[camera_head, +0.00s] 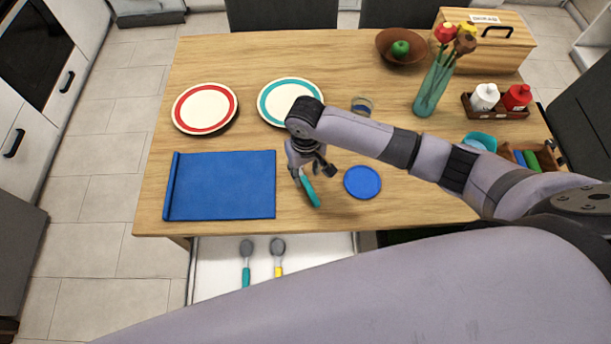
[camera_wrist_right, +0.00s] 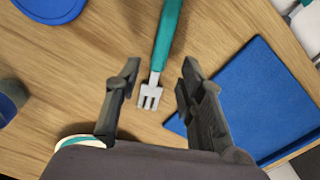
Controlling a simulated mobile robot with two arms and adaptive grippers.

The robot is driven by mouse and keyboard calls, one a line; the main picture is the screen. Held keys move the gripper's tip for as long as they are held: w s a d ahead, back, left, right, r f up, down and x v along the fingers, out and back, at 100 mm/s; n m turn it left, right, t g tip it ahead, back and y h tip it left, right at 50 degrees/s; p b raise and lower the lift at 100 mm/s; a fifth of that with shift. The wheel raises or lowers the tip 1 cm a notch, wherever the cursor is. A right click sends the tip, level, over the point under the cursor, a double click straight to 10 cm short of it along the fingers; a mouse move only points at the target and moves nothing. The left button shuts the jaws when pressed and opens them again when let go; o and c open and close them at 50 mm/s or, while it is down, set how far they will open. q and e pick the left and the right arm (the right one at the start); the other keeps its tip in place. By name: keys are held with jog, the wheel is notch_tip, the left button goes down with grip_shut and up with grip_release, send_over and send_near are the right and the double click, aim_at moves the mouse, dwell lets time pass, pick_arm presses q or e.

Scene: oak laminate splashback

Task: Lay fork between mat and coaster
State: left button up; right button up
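The blue mat (camera_head: 222,185) lies on the left front of the wooden table, with its left edge rolled. The round blue coaster (camera_head: 362,182) lies to its right. The fork (camera_head: 311,193), with a teal handle and grey tines, lies between them. In the right wrist view the fork (camera_wrist_right: 160,60) seems to rest on the table. My right gripper (camera_head: 305,174) is over its tine end; in the wrist view its fingers (camera_wrist_right: 160,78) are apart on either side of the fork, with gaps. Mat (camera_wrist_right: 262,100) and coaster (camera_wrist_right: 48,8) show there too. My left gripper is out of view.
Red-rimmed (camera_head: 205,108) and teal-rimmed (camera_head: 290,100) plates stand behind. An open drawer (camera_head: 215,270) below the front edge holds a teal spoon (camera_head: 246,265) and a yellow spoon (camera_head: 278,258). A flower vase (camera_head: 432,88), bowl (camera_head: 402,48) and bottle tray (camera_head: 497,108) stand farther right.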

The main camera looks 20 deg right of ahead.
aim_at(305, 181)
notch_tip(305, 181, up, 8)
dwell(0.8)
